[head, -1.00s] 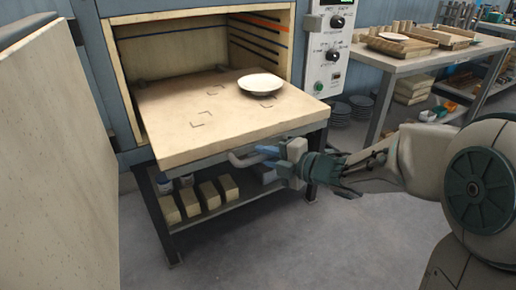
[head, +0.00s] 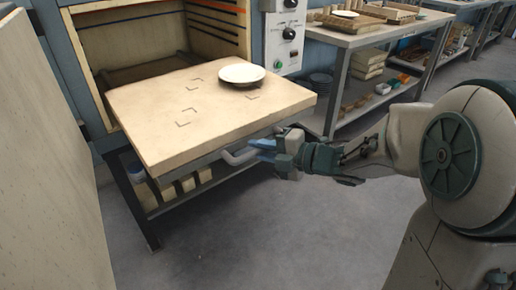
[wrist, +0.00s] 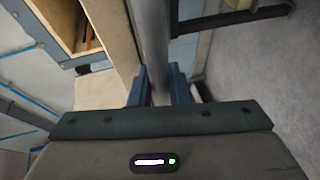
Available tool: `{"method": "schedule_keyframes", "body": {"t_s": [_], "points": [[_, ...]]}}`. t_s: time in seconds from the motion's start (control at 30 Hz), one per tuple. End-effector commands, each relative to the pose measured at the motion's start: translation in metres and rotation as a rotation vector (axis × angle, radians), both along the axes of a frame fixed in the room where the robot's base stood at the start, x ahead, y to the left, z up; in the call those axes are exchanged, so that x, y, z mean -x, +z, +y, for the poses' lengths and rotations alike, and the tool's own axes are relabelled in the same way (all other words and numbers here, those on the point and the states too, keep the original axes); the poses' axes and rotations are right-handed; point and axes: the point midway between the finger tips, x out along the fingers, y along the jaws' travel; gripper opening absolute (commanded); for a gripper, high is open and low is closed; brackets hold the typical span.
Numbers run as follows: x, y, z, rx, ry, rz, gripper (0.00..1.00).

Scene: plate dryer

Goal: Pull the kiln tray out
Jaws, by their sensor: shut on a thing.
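The kiln tray (head: 225,125) is a thick cream slab that sticks well out of the kiln's open chamber (head: 150,40). A white plate (head: 242,74) sits on it toward the back right, beside several printed corner marks. A grey bar handle (head: 240,156) runs below the tray's front edge. My gripper (head: 262,150) is at the right part of this handle, its blue fingers shut on it. In the wrist view the handle bar (wrist: 152,45) passes between the two fingers (wrist: 160,85). The far end of the tray is inside or close to the chamber mouth.
The open kiln door (head: 45,160) stands at the left. A control panel (head: 285,38) is right of the chamber. A shelf with bricks (head: 185,182) is under the kiln. A worktable (head: 370,38) with trays stands at the back right. The floor in front is clear.

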Motion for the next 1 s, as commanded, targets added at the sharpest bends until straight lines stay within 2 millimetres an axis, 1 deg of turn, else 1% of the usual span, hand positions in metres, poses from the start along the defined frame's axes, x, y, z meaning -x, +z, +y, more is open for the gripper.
{"method": "schedule_keyframes", "body": {"t_s": [0.1,0.13,0.17,0.2,0.47,0.57,0.67,0.73,1.0], "points": [[0.002,-0.001,0.002,0.001,0.006,0.002,0.0],[0.002,-0.001,0.002,0.001,0.006,0.002,0.24],[0.001,-0.001,0.002,0.001,0.006,0.002,0.33],[0.001,-0.001,0.002,0.0,0.005,0.001,0.38],[0.0,0.0,0.0,0.001,0.001,0.001,0.38],[0.002,0.002,-0.005,0.001,-0.002,0.0,0.38],[0.007,0.006,-0.018,0.001,-0.004,-0.001,0.38],[0.013,0.009,-0.029,0.001,-0.004,-0.001,0.38],[0.038,0.021,-0.085,0.0,-0.003,0.0,0.38]]}}
